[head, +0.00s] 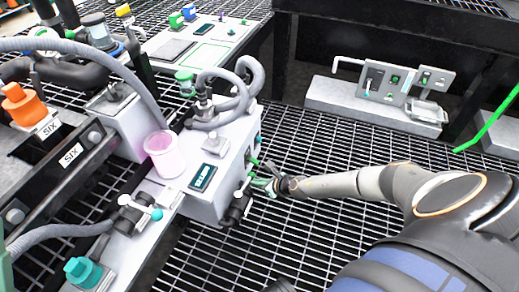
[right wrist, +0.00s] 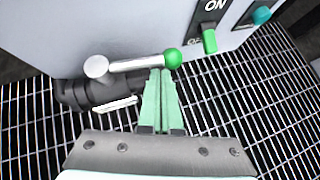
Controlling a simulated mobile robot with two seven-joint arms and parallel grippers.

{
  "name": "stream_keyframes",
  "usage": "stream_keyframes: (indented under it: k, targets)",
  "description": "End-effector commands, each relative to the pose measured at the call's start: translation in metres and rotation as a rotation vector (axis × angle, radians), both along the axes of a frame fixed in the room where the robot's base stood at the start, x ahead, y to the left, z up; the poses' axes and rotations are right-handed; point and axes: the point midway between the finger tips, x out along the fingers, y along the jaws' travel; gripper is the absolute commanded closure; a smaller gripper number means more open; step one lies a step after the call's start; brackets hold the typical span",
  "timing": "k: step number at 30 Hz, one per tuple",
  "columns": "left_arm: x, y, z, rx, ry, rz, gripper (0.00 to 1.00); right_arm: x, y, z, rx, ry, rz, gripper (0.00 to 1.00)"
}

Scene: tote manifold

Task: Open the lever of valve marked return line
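A dark valve (right wrist: 75,93) with a white lever (right wrist: 135,64) and a green ball knob (right wrist: 172,57) sits on the side of a grey box (head: 232,150). The lever lies roughly level in the right wrist view. My right gripper (right wrist: 160,73) has its green fingers drawn together, with the tips at the lever just beside the knob; I cannot tell whether they touch it. In the head view the right gripper (head: 264,185) is at the box's right side, by the same valve (head: 238,208). No return line marking is readable.
A green switch (right wrist: 209,41) under an ON label is right of the knob. A pink cup (head: 164,155) and a display (head: 203,177) are near the box. Another valve with a teal knob (head: 156,214) is lower left. Grating floor is clear to the right.

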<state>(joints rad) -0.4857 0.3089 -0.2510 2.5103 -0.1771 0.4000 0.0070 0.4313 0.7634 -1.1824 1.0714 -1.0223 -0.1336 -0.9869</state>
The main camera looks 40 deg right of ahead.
Motion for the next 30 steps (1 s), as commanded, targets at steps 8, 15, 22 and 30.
stream_keyframes:
  k: [8, 15, 22, 30]
  targets:
    - [0.0, 0.0001, 0.0002, 0.0, 0.0, 0.0, 1.0, 0.0072, 0.0004, 0.0005, 0.002, -0.001, -0.001, 1.0]
    - [0.0, 0.0002, 0.0001, 0.0, -0.001, 0.0, 1.0, 0.0082, 0.0007, 0.0004, 0.001, -0.001, -0.001, 1.0]
    - [0.0, 0.0001, 0.0001, 0.0, 0.0, 0.0, 1.0, 0.0082, 0.0008, 0.0004, 0.001, -0.001, -0.001, 1.0]
    - [-0.0003, -0.0007, -0.0036, 0.007, 0.0, -0.002, 1.0, 0.0079, -0.0011, -0.0022, 0.0, 0.0, 0.0, 1.0]
